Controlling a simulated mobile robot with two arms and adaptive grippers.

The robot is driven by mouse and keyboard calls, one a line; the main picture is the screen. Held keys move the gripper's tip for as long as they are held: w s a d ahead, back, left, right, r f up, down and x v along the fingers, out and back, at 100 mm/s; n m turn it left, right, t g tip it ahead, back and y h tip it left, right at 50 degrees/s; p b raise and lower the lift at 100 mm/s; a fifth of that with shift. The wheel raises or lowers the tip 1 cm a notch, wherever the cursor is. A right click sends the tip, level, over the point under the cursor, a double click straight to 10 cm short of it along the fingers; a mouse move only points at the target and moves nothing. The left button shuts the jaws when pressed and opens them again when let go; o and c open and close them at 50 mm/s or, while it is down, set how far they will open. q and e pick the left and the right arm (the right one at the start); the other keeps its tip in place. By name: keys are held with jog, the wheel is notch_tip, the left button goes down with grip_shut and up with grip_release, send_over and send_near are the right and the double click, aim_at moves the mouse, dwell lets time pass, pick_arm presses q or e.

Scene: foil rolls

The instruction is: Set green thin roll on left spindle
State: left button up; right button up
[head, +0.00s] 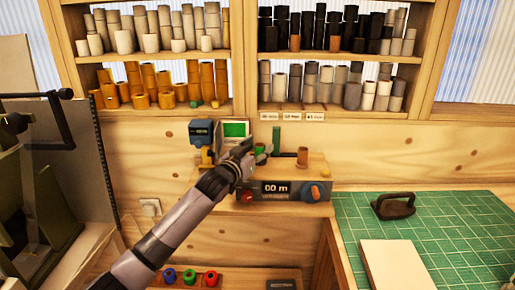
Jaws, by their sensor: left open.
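The winding machine (275,188) with a "00 m" display stands on the bench in the middle. My left gripper (250,152) is over its left end, open, seen small from behind. A short green roll (261,149) shows right beside the fingertips, upright at the machine's left side; whether the fingers touch it, and any spindle under it, I cannot tell. A slim, taller green piece (276,138) stands upright just behind and right of it. A brown roll (303,156) stands upright at the machine's right side. My right gripper is not in view.
Shelves above hold many orange (140,85), grey and black rolls. A blue device (202,133) and a green screen (236,130) stand behind my gripper. A green cutting mat (440,235) with a dark iron-like tool (394,205) and a pale board (400,268) lies right.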

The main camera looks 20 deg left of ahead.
pick_arm(q)
jog(key=shift+s+a+f, duration=0.1)
jog(key=shift+s, duration=0.4)
jog(key=s+a, duration=0.2)
jog(key=s, duration=0.8)
jog(key=shift+s, duration=0.4)
jog(key=shift+a, duration=0.1)
